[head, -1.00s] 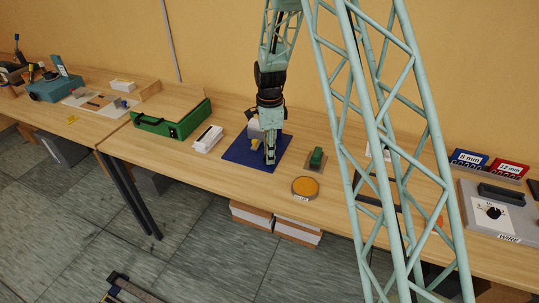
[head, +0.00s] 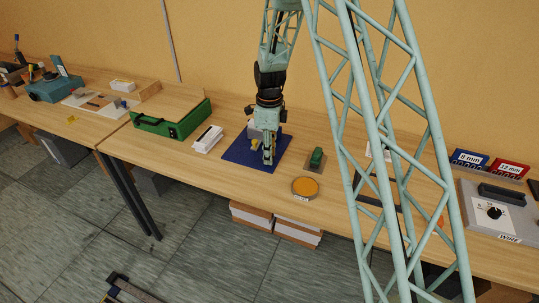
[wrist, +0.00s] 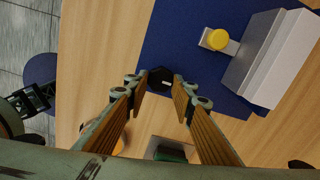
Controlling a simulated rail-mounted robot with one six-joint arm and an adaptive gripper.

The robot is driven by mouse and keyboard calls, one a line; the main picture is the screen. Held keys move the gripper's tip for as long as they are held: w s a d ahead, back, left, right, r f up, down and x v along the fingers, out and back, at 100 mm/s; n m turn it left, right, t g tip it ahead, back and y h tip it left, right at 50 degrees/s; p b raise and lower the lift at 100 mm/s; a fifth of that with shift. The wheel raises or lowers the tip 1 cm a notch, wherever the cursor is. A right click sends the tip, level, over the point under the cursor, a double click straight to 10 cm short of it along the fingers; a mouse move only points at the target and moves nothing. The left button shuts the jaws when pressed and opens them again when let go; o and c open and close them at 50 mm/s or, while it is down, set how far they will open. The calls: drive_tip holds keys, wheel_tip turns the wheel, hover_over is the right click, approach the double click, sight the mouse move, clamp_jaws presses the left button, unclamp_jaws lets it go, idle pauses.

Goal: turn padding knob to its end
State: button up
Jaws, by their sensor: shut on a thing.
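The black, many-sided knob (wrist: 158,79) with a pale mark sits at the edge of the blue mat (wrist: 165,40) in the wrist view. My gripper (wrist: 160,83) has its two fingers on either side of it and is shut on it. In the head view my gripper (head: 268,160) points straight down at the front of the blue mat (head: 238,153) and hides the knob. A grey-white box (wrist: 272,58) with a yellow round button (wrist: 216,39) stands on the mat beside the knob.
A round orange-topped tin (head: 305,187) and a green-handled block (head: 317,158) stand to the right. A grey unit with a dial (head: 493,212) is far right. Bare bench lies in front of the mat.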

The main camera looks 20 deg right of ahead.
drive_tip(key=o, duration=0.8)
drive_tip(key=shift+o, duration=0.2)
drive_tip(key=shift+r, duration=0.1)
wheel_tip(320, 180, up, 12)
idle(0.4)
idle(0.4)
